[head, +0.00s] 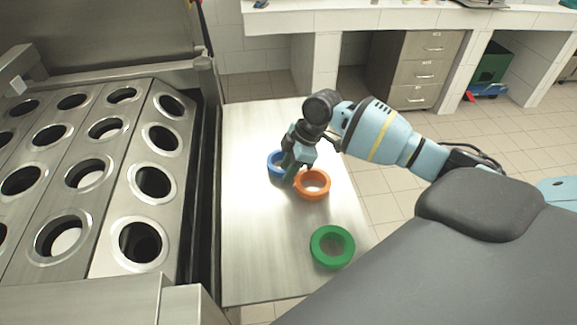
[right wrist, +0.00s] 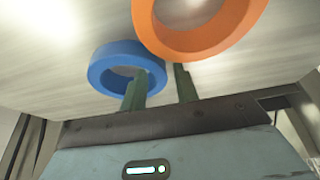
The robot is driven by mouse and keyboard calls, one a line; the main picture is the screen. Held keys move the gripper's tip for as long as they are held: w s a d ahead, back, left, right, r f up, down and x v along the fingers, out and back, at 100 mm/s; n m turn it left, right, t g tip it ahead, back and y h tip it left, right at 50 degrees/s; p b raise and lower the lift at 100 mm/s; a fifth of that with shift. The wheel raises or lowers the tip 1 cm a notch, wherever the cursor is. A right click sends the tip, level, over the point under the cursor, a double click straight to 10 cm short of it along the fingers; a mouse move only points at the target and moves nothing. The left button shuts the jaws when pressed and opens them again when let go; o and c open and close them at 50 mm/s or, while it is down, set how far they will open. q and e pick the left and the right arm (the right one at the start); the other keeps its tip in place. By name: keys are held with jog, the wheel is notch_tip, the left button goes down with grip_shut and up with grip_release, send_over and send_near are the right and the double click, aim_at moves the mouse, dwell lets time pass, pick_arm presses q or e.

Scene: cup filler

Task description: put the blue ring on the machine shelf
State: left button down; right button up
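The blue ring (head: 273,162) lies flat on a pale metal surface (head: 257,245) beside the machine, partly hidden by my right gripper (head: 290,174). The gripper points down between the blue ring and the orange ring (head: 313,195). In the right wrist view the blue ring (right wrist: 100,70) is at left. The two green fingers of the right gripper (right wrist: 160,88) stand apart, one overlapping the ring's right part and one just right of its rim. Whether they touch the ring I cannot tell. My left gripper is not in view.
The orange ring sits close beside the blue one, and also shows in the right wrist view (right wrist: 190,48). A green ring (head: 320,257) lies nearer. The machine (head: 113,215) with several round holes stands at left. The surface's left side is clear.

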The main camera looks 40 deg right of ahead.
jog(key=v, duration=1.2)
jog(key=shift+r+p, duration=0.2)
jog(key=shift+p, duration=0.25)
